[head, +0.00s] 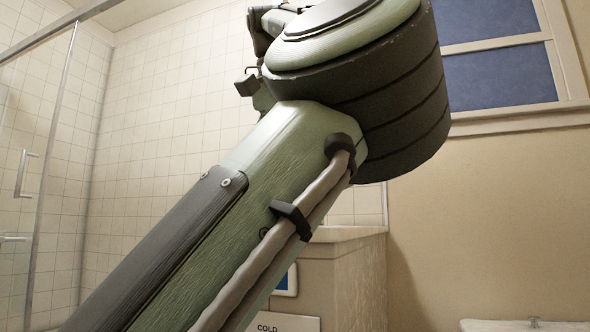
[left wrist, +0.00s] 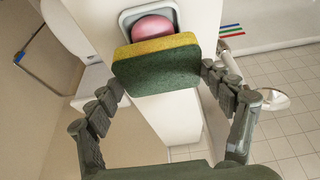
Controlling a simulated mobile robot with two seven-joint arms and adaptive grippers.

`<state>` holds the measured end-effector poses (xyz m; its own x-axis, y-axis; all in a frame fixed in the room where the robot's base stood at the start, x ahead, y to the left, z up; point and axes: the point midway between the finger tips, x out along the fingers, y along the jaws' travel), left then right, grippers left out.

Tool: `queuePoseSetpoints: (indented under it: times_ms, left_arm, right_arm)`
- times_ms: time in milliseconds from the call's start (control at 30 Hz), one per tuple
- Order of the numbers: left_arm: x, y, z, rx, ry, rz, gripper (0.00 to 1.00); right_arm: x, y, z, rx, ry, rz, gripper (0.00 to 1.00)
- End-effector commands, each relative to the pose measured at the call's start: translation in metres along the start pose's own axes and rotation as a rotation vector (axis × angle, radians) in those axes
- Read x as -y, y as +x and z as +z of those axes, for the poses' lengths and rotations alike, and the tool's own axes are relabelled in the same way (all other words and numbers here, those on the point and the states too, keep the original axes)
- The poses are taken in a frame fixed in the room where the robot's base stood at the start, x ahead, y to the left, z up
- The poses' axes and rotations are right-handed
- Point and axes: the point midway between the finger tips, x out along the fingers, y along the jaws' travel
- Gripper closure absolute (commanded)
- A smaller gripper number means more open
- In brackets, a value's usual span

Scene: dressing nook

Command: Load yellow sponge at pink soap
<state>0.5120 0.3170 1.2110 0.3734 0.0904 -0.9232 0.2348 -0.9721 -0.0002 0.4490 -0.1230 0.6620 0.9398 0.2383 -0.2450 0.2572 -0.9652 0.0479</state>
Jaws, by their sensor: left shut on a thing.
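A sponge (left wrist: 155,72) with a yellow top layer and a green scouring side is held between the two fingers of my left gripper (left wrist: 162,79) in the left wrist view. The fingers touch or nearly touch its two ends. The pink soap (left wrist: 153,27) lies just beyond the sponge, in a pale dish with a grey rim (left wrist: 127,17). The sponge hides the near edge of the soap and dish. In the head view my arm fills the middle, and neither sponge nor soap shows. My right gripper is in neither view.
The dish is on a narrow white surface (left wrist: 165,115) above a tiled floor (left wrist: 285,145). The head view shows a glass shower door frame (head: 50,170), tiled walls, a beige cabinet (head: 350,270), a "COLD" sign (head: 285,325) and a white basin edge (head: 500,326).

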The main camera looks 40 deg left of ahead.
Motion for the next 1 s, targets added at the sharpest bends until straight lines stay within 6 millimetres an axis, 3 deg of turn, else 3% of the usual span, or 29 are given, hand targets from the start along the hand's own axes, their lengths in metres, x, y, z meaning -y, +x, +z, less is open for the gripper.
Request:
queuePoseSetpoints:
  times_ms: [1000]
  left_arm:
    - [-0.0002, 0.0095, 0.0039, 0.001, 0.000, 0.000, 0.29]
  right_arm:
    - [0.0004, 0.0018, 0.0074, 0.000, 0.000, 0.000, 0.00]
